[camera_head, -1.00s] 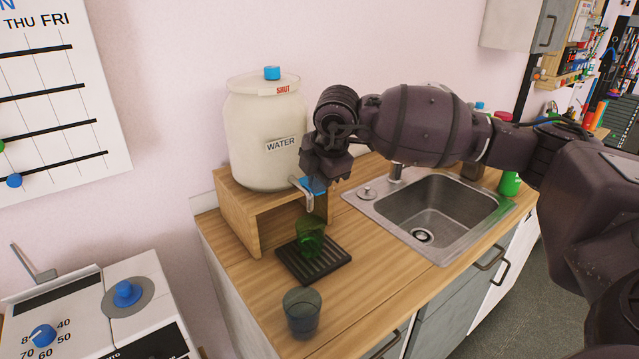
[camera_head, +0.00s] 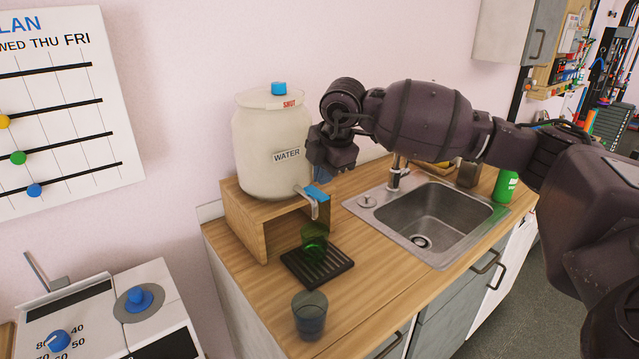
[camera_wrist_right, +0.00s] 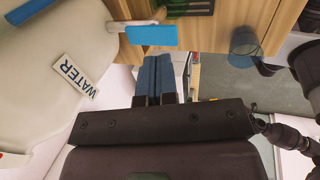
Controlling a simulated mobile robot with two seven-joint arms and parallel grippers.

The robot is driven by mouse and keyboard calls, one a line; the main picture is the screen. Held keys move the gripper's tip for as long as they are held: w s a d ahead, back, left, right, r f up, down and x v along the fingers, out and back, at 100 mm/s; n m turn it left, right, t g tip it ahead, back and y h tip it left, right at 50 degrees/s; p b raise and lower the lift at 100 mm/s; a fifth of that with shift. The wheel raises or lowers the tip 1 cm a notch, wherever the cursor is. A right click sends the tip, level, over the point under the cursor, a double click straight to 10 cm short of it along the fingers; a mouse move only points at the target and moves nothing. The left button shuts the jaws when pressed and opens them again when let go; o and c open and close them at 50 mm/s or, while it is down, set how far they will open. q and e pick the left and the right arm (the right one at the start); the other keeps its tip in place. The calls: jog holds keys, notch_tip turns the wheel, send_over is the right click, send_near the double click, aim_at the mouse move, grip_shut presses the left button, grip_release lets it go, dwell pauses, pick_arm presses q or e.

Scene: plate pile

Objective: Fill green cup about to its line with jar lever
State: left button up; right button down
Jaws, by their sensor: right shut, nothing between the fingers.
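A cream water jar (camera_head: 268,150) labelled WATER stands on a wooden stand (camera_head: 262,232). Its tap has a blue lever (camera_head: 317,194), which also shows in the right wrist view (camera_wrist_right: 150,35). A green see-through cup (camera_head: 314,238) stands on a black slatted drip tray (camera_head: 335,270) below the tap. I cannot make out its line or the water level. My right gripper is just above and behind the lever, apart from it. In the right wrist view its fingers (camera_wrist_right: 160,75) are shut together and empty. My left gripper is not in view.
A grey-blue see-through cup (camera_head: 309,315) stands near the counter's front left. A sink (camera_head: 432,222) with a tap lies right of the jar. A white appliance (camera_head: 150,320) with blue knobs is at the lower left.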

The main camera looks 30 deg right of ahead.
notch_tip(320, 180, up, 10)
jog(key=shift+s+b, duration=0.15)
jog(key=shift+b, duration=0.25)
dwell(0.4)
